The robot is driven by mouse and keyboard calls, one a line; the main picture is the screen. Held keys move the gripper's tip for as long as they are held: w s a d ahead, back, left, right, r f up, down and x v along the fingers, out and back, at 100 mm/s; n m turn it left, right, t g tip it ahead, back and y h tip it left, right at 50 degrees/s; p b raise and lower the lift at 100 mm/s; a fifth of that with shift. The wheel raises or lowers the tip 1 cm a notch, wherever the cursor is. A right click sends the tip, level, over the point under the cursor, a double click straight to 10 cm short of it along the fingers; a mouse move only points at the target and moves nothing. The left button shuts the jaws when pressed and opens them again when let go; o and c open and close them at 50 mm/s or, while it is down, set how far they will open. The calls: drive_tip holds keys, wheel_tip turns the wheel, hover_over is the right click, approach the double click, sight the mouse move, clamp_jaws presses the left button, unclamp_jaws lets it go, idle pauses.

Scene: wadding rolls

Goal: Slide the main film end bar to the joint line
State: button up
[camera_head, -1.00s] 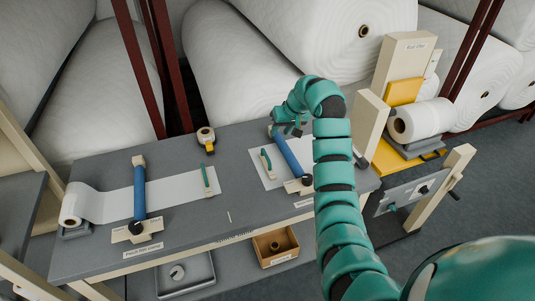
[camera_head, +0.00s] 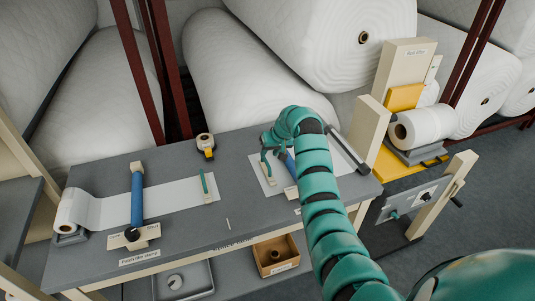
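A green end bar (camera_head: 266,170) stands on the white film sheet (camera_head: 257,180) at the right of the bench, which I take for the main film. Another green end bar (camera_head: 205,187) stands at the right end of the left film strip (camera_head: 172,194). My gripper (camera_head: 271,146) is over the right sheet, just above and behind its green bar. My fingers are small and partly hidden, so I cannot tell whether they are open or touch the bar. A short pale line (camera_head: 228,223) marks the bench between the two films; it may be the joint line.
A blue clamp bar (camera_head: 137,199) crosses the left film; another (camera_head: 288,163) crosses the right film beside my gripper, partly hidden by my arm. The grey bench (camera_head: 226,195) is clear between the films.

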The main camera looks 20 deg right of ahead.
drive_tip(key=shift+p+x, duration=0.45)
drive_tip(key=shift+x, duration=1.35)
drive_tip(key=shift+c, duration=0.4)
clamp_jaws()
